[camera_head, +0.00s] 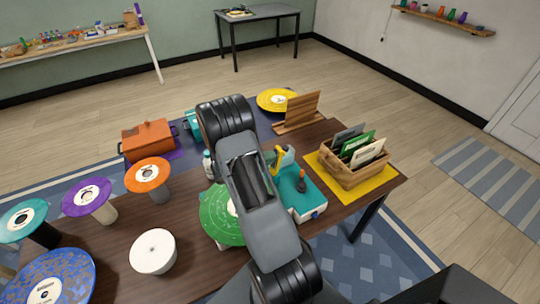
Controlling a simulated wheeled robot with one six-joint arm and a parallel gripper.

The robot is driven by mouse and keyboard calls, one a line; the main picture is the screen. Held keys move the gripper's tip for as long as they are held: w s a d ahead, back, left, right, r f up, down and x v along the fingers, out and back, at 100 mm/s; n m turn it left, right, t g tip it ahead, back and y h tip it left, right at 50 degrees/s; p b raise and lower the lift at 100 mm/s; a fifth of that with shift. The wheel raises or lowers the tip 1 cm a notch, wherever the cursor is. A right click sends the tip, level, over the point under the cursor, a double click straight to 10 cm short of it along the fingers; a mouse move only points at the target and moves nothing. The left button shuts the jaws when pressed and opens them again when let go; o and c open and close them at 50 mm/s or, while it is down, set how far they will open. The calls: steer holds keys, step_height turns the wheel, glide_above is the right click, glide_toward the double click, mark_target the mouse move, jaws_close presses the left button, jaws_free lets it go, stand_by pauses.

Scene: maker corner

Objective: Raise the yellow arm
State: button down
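A yellow arm (276,163) rises at the left back of a teal box-shaped device (302,198) on the dark wooden table. It is small here, and its lower and left parts are hidden behind my own arm. A green disc (216,214) lies to the left, partly covered by my arm. My arm crosses the middle of the view in front of them. My gripper cannot be seen.
An orange box (147,140) and wooden rack (298,114) are behind.

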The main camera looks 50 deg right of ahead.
steer(key=shift+d, duration=0.1)
steer(key=r+v, duration=0.1)
steer(key=v, duration=1.3)
steer(key=s+a+m+y, duration=0.4)
steer(key=m+y, duration=0.1)
steer(key=m, duration=0.6)
steer(key=s+a+m+y, duration=0.3)
steer(key=a+m+y, duration=0.15)
steer(key=m, duration=0.55)
steer(key=s+a+r+m+t+y, duration=0.2)
steer(key=a+r+m+t+y, duration=0.1)
steer(key=r, duration=0.4)
steer(key=s+a+r+m+t+y, duration=0.2)
steer(key=a+r+m+t+y, duration=0.1)
steer(key=r+m+t, duration=0.3)
steer(key=a+r+m, duration=0.1)
steer(key=m, duration=0.1)
steer(key=shift+s+a+r+m, duration=0.15)
steer(key=shift+a+r+m, duration=0.15)
steer(key=shift+a, duration=0.05)
